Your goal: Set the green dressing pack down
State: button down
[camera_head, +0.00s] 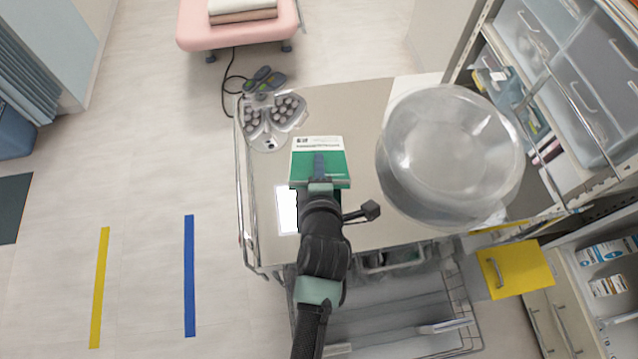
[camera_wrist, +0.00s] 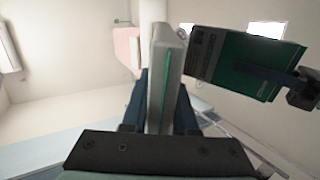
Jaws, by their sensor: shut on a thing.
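The green dressing pack (camera_head: 333,168), green with a white printed band, is in my gripper (camera_head: 319,168) over the trolley top (camera_head: 352,112). In the wrist view the pack (camera_wrist: 166,62) stands edge-on between the two dark blue fingers of my gripper (camera_wrist: 163,88), pale with a thin green line. The fingers are closed on it. I cannot tell whether its underside touches the trolley top. A green panel with a dark finger-like bar (camera_wrist: 248,66) shows at the right of the wrist view; it looks like a reflection, but I cannot be sure.
A large clear round basin (camera_head: 450,157) fills the trolley's right side. A grey device with round knobs (camera_head: 270,120) is at the back left. A white rectangle (camera_head: 286,210) lies left of my gripper. Shelving with drawers (camera_head: 598,85) stands right. Bare top shows behind the pack.

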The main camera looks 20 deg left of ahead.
notch_tip(320, 180, down, 2)
jog(key=shift+f+b, duration=0.25)
jog(key=shift+b, duration=0.5)
jog(key=c, duration=0.8)
grip_release()
jog(key=shift+c, duration=0.2)
jog(key=shift+r, duration=0.1)
jog(key=p+v, duration=0.3)
jog(key=v, duration=0.5)
jog(key=shift+p, duration=0.35)
